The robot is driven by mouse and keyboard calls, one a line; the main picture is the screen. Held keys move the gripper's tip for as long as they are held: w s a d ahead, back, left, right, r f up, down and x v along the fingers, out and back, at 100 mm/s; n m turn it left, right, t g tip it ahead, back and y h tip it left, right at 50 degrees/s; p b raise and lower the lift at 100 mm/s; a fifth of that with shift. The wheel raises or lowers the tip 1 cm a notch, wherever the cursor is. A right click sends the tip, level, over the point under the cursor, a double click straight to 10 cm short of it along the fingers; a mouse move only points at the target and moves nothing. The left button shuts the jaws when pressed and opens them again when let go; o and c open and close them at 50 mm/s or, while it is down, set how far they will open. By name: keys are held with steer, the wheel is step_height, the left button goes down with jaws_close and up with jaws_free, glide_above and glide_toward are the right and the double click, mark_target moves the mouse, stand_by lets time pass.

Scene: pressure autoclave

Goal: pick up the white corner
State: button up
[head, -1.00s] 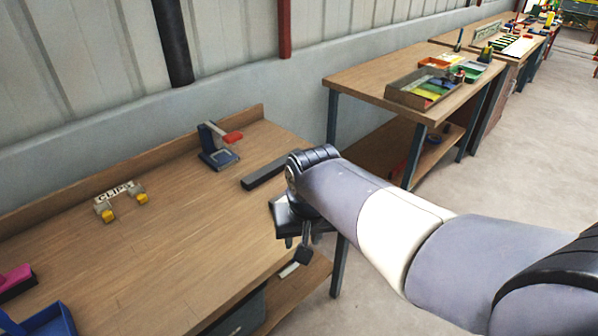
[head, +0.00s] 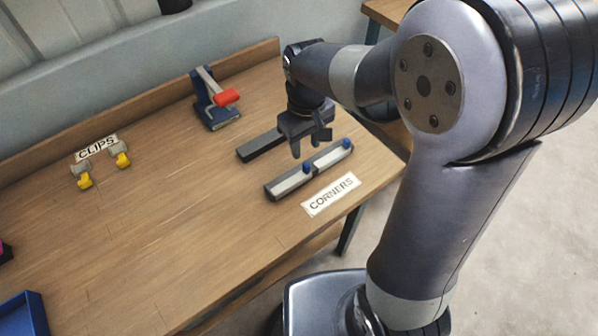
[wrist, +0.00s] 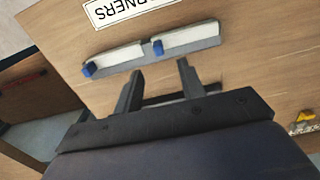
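Two white corners lie end to end in a narrow grey holder (head: 273,194) near the right end of the bench. The left white corner (head: 293,181) and the right white corner (head: 330,159) are pale strips, each with a blue knob at one end. They also show in the wrist view, one to the left (wrist: 118,56) and one to the right (wrist: 190,38). My gripper (head: 309,147) points down above the bench, close to the holder on its far side. In the wrist view my gripper (wrist: 160,70) has its fingers spread with nothing between them.
A CORNERS label (head: 331,194) lies in front of the holder. A dark bar (head: 260,146) lies behind it. A blue device with a red handle (head: 216,98) stands farther back. Clips (head: 101,163) and their label lie left. The middle of the bench is clear.

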mark_target(307, 165)
steer(key=shift+s+d+f, duration=0.1)
steer(key=shift+f, duration=1.7)
steer(key=shift+s+d+f, duration=0.1)
steer(key=shift+f, duration=1.65)
steer(key=shift+c, duration=0.5)
jaws_close()
